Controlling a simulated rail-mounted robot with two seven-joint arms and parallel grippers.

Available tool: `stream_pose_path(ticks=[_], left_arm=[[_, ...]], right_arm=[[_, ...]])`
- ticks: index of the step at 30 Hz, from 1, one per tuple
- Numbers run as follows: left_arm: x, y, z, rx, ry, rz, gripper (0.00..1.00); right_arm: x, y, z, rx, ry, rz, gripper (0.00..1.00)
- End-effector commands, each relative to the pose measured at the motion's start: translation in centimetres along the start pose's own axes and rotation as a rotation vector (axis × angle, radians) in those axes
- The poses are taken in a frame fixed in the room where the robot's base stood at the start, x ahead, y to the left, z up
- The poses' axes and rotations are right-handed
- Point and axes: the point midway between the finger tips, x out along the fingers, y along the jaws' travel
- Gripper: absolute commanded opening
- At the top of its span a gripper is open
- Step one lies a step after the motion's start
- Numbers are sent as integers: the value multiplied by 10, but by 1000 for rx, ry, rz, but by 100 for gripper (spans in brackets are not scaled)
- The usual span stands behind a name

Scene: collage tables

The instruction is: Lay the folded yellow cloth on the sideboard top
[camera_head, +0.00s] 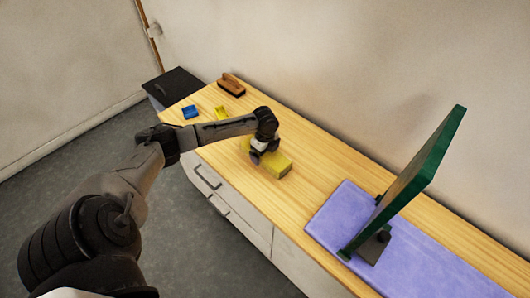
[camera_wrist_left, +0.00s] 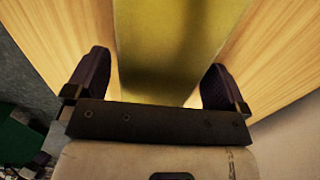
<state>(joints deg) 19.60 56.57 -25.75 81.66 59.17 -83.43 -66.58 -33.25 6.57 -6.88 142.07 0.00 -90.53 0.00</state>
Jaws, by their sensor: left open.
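The folded yellow cloth (camera_head: 279,168) looks like a flat-sided yellow block and lies on the wooden sideboard top (camera_head: 315,150). My left gripper (camera_head: 257,157) is directly over the cloth's left part and hides some of it in the head view. In the left wrist view, the cloth (camera_wrist_left: 170,40) runs between the two open fingers of the left gripper (camera_wrist_left: 157,75), with a gap on either side near the fingertips. I cannot tell how high the fingertips are above the top. My right gripper is not in view.
A green upright panel on a stand (camera_head: 412,170) and a lilac mat (camera_head: 345,205) occupy the sideboard's right part. A brown brush (camera_head: 231,85), a blue item (camera_head: 190,112) and a small yellow item (camera_head: 221,112) lie at the left end. Bare wood lies between cloth and mat.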

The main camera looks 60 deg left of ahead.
Motion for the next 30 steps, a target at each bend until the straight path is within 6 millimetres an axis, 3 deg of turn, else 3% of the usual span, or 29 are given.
stream_pose_path(ticks=[12,18,30], left_arm=[[-77,-1,0,0,0,-2,100],[-104,-1,0,1,0,-1,100],[-119,0,0,0,1,0,100]], right_arm=[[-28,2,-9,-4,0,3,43],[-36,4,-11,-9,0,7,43],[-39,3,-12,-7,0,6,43]])
